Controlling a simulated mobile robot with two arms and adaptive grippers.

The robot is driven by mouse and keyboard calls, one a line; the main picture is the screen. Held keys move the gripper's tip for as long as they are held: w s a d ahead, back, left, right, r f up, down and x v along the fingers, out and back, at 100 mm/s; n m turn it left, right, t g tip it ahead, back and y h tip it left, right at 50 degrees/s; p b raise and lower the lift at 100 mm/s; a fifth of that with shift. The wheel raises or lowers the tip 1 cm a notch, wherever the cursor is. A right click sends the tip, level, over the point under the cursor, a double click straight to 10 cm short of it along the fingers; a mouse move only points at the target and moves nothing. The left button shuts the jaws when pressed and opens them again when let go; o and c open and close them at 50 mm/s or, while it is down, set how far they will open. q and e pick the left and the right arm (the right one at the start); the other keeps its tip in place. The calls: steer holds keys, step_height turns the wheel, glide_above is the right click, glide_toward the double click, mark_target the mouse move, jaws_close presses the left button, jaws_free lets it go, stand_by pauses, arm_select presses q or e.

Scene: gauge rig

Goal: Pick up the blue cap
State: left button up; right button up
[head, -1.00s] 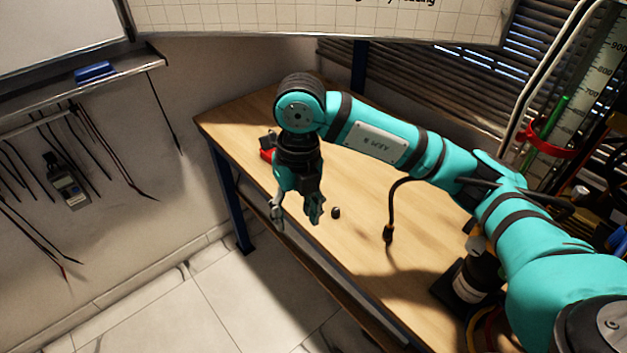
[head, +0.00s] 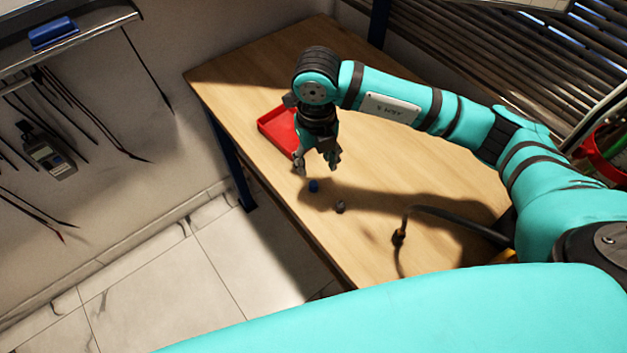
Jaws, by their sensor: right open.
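The blue cap (head: 314,186) is a small blue piece on the wooden table (head: 245,85), near its front edge. My right gripper (head: 317,168) points down, open and empty, just behind and above the cap. It looks apart from the cap, though the exact height gap is hard to judge. My left gripper does not show; a large teal arm part of mine fills the bottom of the view.
A red tray (head: 277,131) lies behind my right gripper, partly hidden by it. A small dark grey piece (head: 339,207) sits right of the cap. A dark cable (head: 399,238) stands further right. The table's left end is bare.

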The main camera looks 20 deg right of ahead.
mark_target(313, 183)
step_height(313, 183, down, 4)
steer(key=shift+r, duration=0.2)
steer(key=shift+a+f+p, duration=0.1)
steer(key=shift+f+p, duration=0.3)
steer(key=shift+p, duration=0.1)
step_height(313, 183, down, 4)
steer(key=shift+w+a+r+p, duration=0.1)
steer(key=shift+a+r+p, duration=0.1)
steer(key=shift+p, duration=0.3)
steer(key=shift+f, duration=0.3)
steer(key=c, duration=0.5)
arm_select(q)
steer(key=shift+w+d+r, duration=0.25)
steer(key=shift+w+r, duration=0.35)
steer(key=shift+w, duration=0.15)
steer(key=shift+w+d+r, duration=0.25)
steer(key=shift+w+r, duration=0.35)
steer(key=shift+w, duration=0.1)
arm_select(e)
steer(key=c, duration=0.4)
